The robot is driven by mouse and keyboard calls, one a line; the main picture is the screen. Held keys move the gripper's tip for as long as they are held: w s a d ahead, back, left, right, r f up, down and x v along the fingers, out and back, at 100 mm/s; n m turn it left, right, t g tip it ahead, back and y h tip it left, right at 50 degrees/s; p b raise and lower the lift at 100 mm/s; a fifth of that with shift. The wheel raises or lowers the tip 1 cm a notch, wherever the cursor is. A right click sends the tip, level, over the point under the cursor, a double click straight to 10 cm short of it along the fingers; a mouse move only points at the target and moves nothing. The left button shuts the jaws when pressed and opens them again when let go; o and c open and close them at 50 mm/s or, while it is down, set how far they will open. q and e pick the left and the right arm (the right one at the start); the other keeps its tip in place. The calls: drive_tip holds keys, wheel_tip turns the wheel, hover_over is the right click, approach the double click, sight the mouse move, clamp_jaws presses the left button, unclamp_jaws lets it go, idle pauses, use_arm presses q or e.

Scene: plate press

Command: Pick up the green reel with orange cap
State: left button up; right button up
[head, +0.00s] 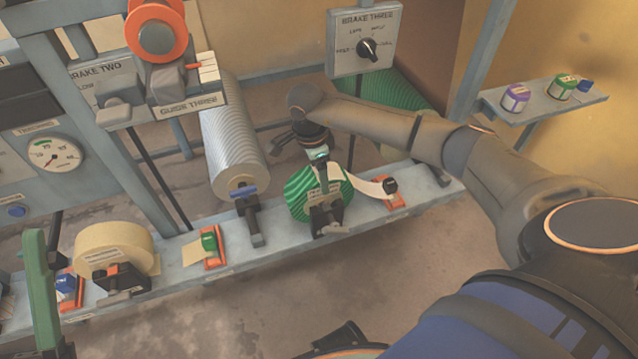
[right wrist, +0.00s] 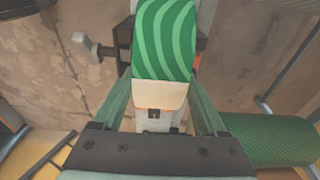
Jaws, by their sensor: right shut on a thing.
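A green striped reel (head: 303,192) sits in a dark holder on the grey rail in the head view. It also shows at the top of the right wrist view (right wrist: 165,38). I cannot make out an orange cap on it. A cream strip (head: 355,183) runs from it to the right. My right gripper (head: 318,157) is at the top of this reel. In the right wrist view its green fingers are shut on a cream piece (right wrist: 160,94) at the reel's near side. A green finger, apparently of my left gripper (head: 42,290), stands at the left edge; its opening is hidden.
A ribbed silver roll (head: 232,140) and a tan reel (head: 118,246) are left along the rail. A larger green roll (head: 395,92) lies behind my right arm. A side shelf (head: 530,112) holds small purple and green reels. The floor in front is partly clear.

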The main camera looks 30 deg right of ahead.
clamp_jaws()
drive_tip(key=shift+w+r, duration=0.1)
idle(0.5)
drive_tip(key=shift+r, duration=0.1)
